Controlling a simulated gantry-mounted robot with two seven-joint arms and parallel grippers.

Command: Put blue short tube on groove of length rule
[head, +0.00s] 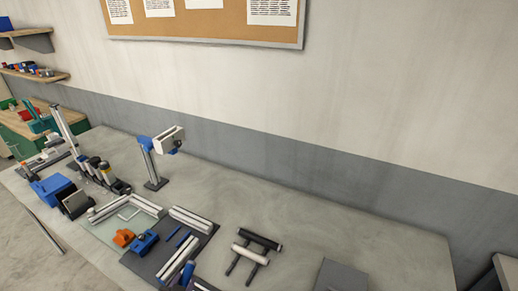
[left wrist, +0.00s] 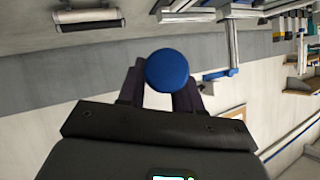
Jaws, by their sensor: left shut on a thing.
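The left wrist view shows my left gripper (left wrist: 165,84) with its dark fingers closed around the blue short tube (left wrist: 167,66). The tube's round blue end faces the camera, and the rest of it is hidden behind that end and the fingers. I cannot make out either gripper clearly in the head view. Several pale bars lie on the table there, including one on the dark mat (head: 192,219) and one nearer the front (head: 177,258). I cannot tell which of them is the length rule, and no groove shows clearly.
On the grey table (head: 330,240), a stand (head: 149,165) with a white box-shaped head rises near the back. The back right is clear.

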